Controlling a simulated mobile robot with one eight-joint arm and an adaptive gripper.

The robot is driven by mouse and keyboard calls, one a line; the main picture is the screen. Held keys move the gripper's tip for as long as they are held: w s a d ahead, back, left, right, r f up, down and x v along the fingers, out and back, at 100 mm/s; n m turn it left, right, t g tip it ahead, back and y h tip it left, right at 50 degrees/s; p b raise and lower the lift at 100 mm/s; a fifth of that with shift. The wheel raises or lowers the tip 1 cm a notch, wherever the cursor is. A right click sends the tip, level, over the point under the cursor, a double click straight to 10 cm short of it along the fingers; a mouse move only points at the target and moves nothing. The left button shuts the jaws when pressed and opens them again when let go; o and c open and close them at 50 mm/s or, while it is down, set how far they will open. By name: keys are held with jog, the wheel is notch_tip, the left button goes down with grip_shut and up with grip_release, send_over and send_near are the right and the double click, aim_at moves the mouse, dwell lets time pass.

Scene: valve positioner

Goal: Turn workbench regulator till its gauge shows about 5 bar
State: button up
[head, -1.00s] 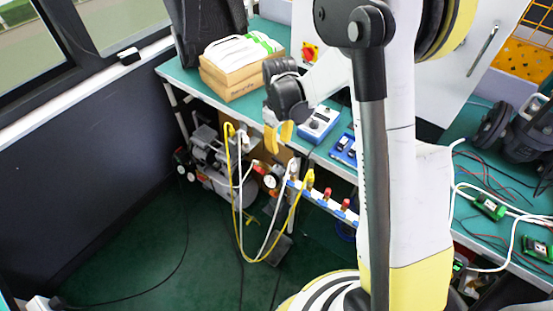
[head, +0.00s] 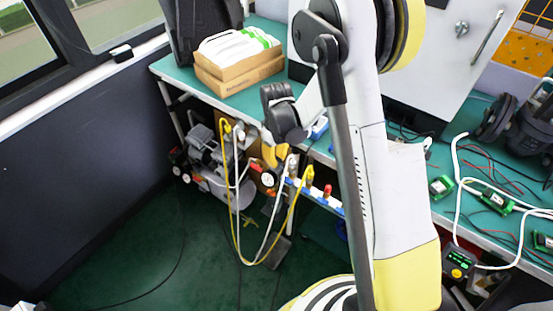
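The workbench regulator is hard to make out. A small round gauge with a white face (head: 267,179) shows below the bench's front edge, and its needle is too small to read. My gripper (head: 275,155), with yellow fingers on a dark wrist, points down just above the gauge. Its fingers look apart, with nothing clearly held between them. The fingers and wrist hide part of the area around the regulator, and I cannot tell whether they touch its knob.
Yellow and white hoses (head: 233,205) hang in loops left of and below the gripper. A manifold with red and yellow fittings (head: 318,192) runs to the right. A compressor (head: 207,165) stands under the green bench (head: 185,76).

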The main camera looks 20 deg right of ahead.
aim_at(276, 157)
grip_shut()
jog(key=shift+m, duration=0.6)
jog(key=o, duration=0.6)
grip_release()
jog(key=shift+c, duration=0.2)
notch_tip(276, 157, up, 12)
